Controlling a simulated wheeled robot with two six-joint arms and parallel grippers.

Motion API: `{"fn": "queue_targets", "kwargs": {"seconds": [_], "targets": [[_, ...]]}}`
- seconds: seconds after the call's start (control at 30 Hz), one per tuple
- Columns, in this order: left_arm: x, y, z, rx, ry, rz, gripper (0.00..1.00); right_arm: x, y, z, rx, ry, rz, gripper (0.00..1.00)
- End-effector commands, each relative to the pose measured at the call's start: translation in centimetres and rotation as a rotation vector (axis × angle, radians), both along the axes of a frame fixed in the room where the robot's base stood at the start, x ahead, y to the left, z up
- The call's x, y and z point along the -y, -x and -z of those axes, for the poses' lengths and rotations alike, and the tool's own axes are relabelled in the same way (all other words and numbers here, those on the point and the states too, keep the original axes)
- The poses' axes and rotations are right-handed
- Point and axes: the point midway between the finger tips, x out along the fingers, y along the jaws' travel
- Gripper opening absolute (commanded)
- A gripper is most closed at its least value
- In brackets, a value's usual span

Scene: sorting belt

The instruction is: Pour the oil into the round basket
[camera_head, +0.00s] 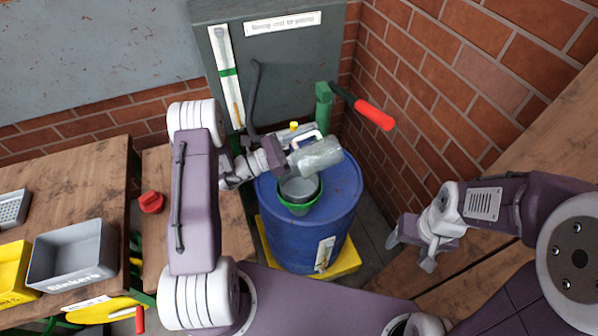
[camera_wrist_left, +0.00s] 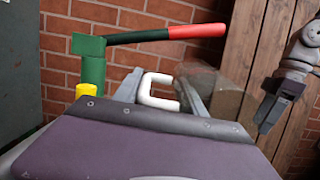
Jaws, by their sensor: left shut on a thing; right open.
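A clear jug (camera_head: 318,158) with a white handle (camera_head: 303,139) is tipped well over on its side, above the blue drum. My left gripper (camera_head: 287,157) is shut on the jug by its handle; the handle shows between the fingers in the left wrist view (camera_wrist_left: 158,90). The grey round basket (camera_head: 299,187) sits in a green-rimmed funnel (camera_head: 299,209) on top of the drum, just below the jug. I cannot make out oil in the jug or any stream. My right gripper (camera_head: 423,246) is open and empty, off to the right.
The blue drum (camera_head: 298,240) stands on a yellow base (camera_head: 345,262). A green pump post (camera_head: 323,108) with a red-ended lever (camera_head: 374,115) rises behind. A grey bin (camera_head: 72,256) and a yellow bin (camera_head: 14,268) are on the left table. A brick wall closes the back.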

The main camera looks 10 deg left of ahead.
Motion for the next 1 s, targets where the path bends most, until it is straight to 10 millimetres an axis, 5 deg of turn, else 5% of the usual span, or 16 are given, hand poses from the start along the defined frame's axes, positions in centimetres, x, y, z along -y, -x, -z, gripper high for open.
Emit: {"fn": "queue_targets", "kwargs": {"seconds": [0.03,0.53,1.0], "targets": [[0.2,-0.1,-1.1,-0.027,-0.044,0.0,0.0,0.0,0.0,-2.0,0.0,0.0,0.0,0.67],[1.8,-1.3,1.9,-0.321,-0.476,-0.004,0.0,0.0,0.0,-10.7,0.001,0.0,0.0,0.67],[2.0,-1.3,0.4,-0.563,-0.835,-0.006,0.0,0.0,0.0,-18.8,0.001,0.0,0.0,0.67]]}}
